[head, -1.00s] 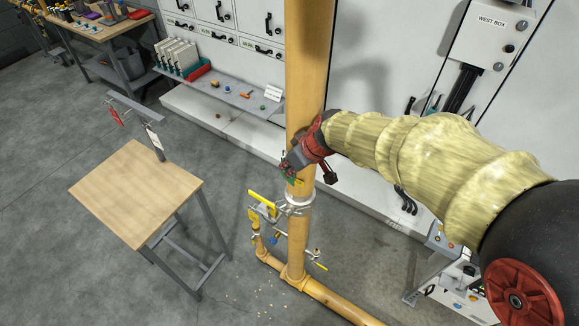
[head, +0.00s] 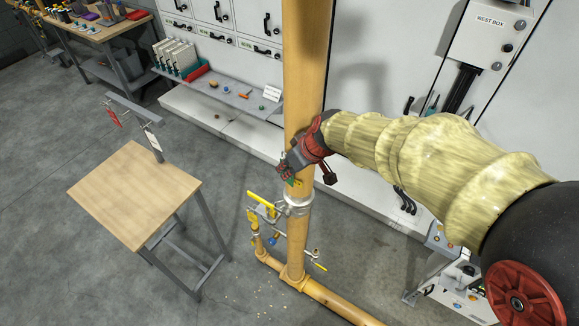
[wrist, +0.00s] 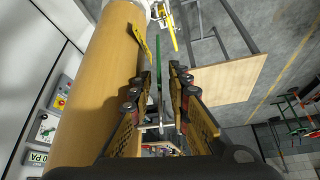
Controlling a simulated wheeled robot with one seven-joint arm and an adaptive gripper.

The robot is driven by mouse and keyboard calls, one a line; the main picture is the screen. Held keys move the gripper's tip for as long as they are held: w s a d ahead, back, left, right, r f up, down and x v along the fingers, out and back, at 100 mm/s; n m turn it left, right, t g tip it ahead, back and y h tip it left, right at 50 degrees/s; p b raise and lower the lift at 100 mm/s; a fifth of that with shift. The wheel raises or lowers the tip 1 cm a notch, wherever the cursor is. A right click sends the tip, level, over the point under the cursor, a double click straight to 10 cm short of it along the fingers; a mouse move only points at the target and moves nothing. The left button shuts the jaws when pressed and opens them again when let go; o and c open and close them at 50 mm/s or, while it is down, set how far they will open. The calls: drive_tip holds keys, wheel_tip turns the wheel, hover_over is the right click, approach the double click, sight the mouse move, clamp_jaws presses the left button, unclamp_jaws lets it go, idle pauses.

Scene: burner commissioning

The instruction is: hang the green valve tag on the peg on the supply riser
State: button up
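The supply riser (head: 307,75) is a thick tan upright pipe in the middle of the head view. It fills the left of the wrist view (wrist: 95,90). My gripper (head: 287,172) is at the riser's front, just above its silver collar (head: 299,199). The green valve tag (wrist: 159,70) shows edge-on between my fingers (wrist: 163,82) in the wrist view, with gaps beside it; the fingers look open. A bit of the tag (head: 294,182) shows below my gripper in the head view. The peg is not clear, and I cannot tell whether the tag hangs on it.
Yellow-handled valves (head: 262,205) sit just below my gripper, beside the riser. A wooden table (head: 135,190) with a rack (head: 135,107) holding a red tag (head: 113,117) and a white tag (head: 153,139) stands at left. White cabinets (head: 235,60) are behind the riser.

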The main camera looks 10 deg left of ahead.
drive_tip(key=v, duration=1.2)
drive_tip(key=s+d+f+m+h+b, duration=0.1)
drive_tip(key=s+d+f+m+b, duration=0.2)
drive_tip(key=s+d+f+b, duration=0.2)
drive_tip(key=s+d+f+m+t+h+b, duration=0.1)
drive_tip(key=s+d+f+m+b, duration=0.3)
drive_tip(key=d, duration=0.7)
drive_tip(key=s+d+f+m+t+h+b, duration=0.1)
drive_tip(key=s+d+f+m+h+b, duration=0.1)
drive_tip(key=s+d+f+b, duration=0.3)
drive_tip(key=shift+s+d+f+m+h+b, duration=0.35)
drive_tip(key=shift+s+d+m+b, duration=0.45)
drive_tip(key=shift+s+d+b, duration=1.1)
drive_tip(key=shift+s+d+p, duration=0.1)
drive_tip(key=shift+s+p, duration=0.3)
drive_tip(key=shift+s, duration=0.2)
